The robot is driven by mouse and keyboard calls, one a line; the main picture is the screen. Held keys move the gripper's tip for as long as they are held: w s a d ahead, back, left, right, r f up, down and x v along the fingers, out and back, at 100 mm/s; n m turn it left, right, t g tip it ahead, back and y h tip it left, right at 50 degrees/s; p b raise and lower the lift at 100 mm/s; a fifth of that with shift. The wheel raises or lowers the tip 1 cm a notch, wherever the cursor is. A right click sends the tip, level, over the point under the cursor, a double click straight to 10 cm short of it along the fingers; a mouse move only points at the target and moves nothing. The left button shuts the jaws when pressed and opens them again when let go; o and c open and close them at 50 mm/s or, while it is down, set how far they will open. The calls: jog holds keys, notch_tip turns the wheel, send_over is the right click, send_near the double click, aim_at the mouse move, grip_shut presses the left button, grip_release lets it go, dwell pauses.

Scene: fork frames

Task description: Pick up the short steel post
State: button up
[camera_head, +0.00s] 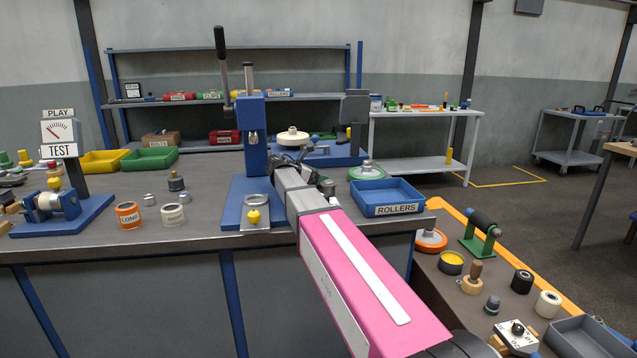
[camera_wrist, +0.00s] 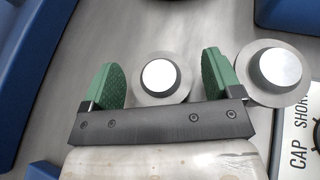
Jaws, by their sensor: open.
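In the wrist view my gripper (camera_wrist: 158,82) is open, with green pads on its two fingers. A round steel post (camera_wrist: 160,76) with a bright flat top and a wider grey flange shows between the fingers, with a gap on both sides. A second, similar steel post (camera_wrist: 280,68) stands just outside the right finger. I cannot tell from above which one is shorter. In the head view my pink arm hides most of the gripper, and one small steel post (camera_head: 327,187) shows just right of the arm's end.
A label reading CAP SHORT (camera_wrist: 302,140) lies at the right of the wrist view. A blue ROLLERS tray (camera_head: 388,210) is right of my arm. A blue press (camera_head: 252,135) stands close at the left. Steel parts (camera_head: 148,199) sit farther left on the grey bench.

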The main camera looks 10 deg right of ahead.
jog(key=c, duration=1.1)
jog(key=shift+c, duration=0.4)
jog(key=shift+r, duration=0.15)
